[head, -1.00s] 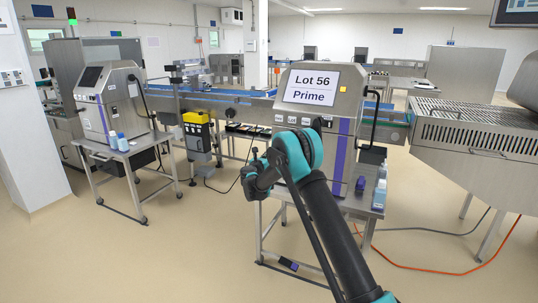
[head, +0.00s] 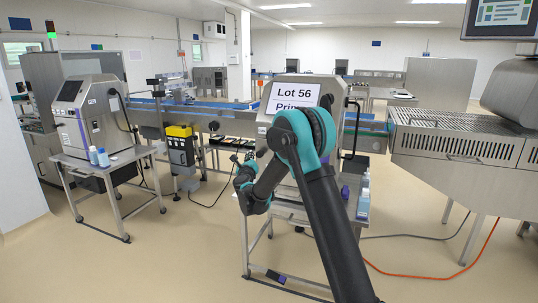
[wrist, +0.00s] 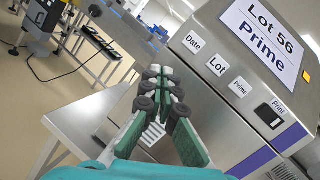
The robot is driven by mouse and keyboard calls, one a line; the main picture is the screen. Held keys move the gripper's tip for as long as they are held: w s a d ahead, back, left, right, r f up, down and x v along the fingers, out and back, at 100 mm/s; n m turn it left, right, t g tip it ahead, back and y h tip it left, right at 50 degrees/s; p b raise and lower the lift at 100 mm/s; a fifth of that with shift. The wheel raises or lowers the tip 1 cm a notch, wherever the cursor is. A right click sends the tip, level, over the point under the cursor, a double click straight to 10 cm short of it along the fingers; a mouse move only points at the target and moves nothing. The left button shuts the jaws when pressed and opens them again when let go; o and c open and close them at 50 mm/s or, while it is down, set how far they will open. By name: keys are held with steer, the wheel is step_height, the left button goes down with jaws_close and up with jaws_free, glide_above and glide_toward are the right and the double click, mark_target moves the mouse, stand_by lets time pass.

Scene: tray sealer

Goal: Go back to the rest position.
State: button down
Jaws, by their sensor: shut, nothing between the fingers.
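My gripper (wrist: 160,76) is shut and empty in the wrist view, its green fingers together in front of the steel printer cabinet. In the head view my gripper (head: 238,160) is small and partly hidden behind my arm, left of the cabinet. The cabinet (wrist: 215,70) bears a display reading "Lot 56 Prime" (wrist: 264,35) and buttons labelled Date, Lot, Prime and Print. In the head view my arm covers the lower part of the display (head: 283,95). The fingers look apart from the cabinet, though the exact gap is hard to tell.
The cabinet stands on a steel table (head: 350,207) with bottles (head: 363,203) at its right. A second cabinet (head: 88,118) on a cart is at left. A conveyor (head: 203,112) runs behind. A large steel machine (head: 455,150) is at right. Floor (head: 150,265) at front left is clear.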

steer(key=s+d+r+n+g+y, duration=0.1)
steer(key=s+d+n+g+y, duration=0.2)
steer(key=s+n, duration=0.55)
steer(key=s+d+r+n+g+y, duration=0.1)
steer(key=s+d+n+g+y, duration=0.1)
steer(key=s+d+n+y, duration=0.45)
steer(key=s+d+f+n+g+h, duration=0.3)
steer(key=s+d+f+n, duration=0.2)
steer(key=s, duration=0.7)
steer(key=s+d+f+n+g+h, duration=0.3)
steer(key=s+d+f+n, duration=0.2)
steer(key=s, duration=0.8)
steer(key=s+d+f+n+g+h, duration=0.3)
steer(key=s+d+f+n+g, duration=0.1)
steer(key=s+d+f, duration=0.6)
steer(key=s+n, duration=0.1)
steer(key=s, duration=0.2)
steer(key=shift+s+f, duration=0.15)
steer(key=shift+f, duration=0.2)
